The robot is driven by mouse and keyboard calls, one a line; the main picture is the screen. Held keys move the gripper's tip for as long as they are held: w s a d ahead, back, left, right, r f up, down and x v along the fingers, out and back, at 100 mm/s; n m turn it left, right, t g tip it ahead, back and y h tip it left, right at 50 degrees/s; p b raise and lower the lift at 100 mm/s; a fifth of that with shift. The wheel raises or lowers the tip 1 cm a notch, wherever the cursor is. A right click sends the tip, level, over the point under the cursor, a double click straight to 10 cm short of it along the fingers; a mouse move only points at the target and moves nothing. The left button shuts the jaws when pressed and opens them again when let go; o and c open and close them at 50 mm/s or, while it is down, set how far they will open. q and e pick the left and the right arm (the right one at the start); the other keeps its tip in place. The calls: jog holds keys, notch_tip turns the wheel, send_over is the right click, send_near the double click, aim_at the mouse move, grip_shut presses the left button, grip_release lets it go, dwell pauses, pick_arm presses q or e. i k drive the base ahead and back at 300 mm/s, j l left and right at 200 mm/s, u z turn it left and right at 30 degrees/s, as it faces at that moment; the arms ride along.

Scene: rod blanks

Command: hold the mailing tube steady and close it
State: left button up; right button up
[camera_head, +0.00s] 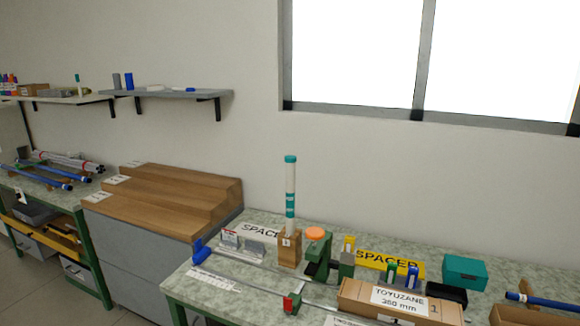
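A slim upright tube (290,196), white with teal bands and a teal top end, stands in a wooden block (289,250) on the bench. It looks like the mailing tube. I cannot tell whether its teal top is a separate cap. An orange disc (316,233) sits on top of a green stand (318,258) just right of the block; I cannot tell what the disc is. Neither of my grippers shows in the head view, and nothing is seen holding the tube.
The speckled bench (215,268) also bears a cardboard box (400,302) with a label, yellow and white SPACER signs, a teal box (465,270) and a long rod with a blue end (198,252). Wooden steps (165,195) stand left. The wall above the tube is clear.

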aim_at(290, 168)
jog(key=i+j, duration=0.15)
jog(key=i, duration=0.35)
jog(key=i+j, duration=0.15)
jog(key=i, duration=0.4)
